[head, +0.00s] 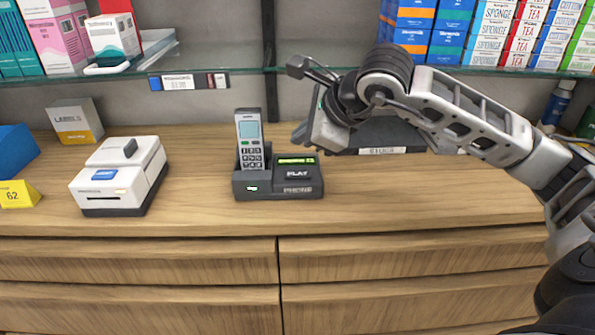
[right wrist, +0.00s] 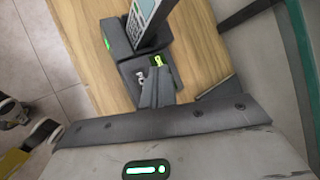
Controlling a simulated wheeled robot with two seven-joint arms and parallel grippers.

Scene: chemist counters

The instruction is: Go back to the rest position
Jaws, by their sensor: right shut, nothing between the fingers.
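My right gripper (head: 301,133) reaches in from the right over the counter, at the end of my grey and white arm. It is shut and empty, above and slightly right of the phone base (head: 277,190). In the right wrist view its shut fingers (right wrist: 155,82) show in front of the phone base, near the play button. The grey handset (head: 250,141) stands upright in its cradle at the left of the base; it also shows in the right wrist view (right wrist: 150,17). My left gripper is out of view.
A white label printer (head: 120,174) stands on the wooden counter (head: 420,205), left of the phone. A labels box (head: 73,121) is behind it. A dark tray (head: 385,138) sits partly behind my arm. A glass shelf (head: 340,71) with several boxes hangs above.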

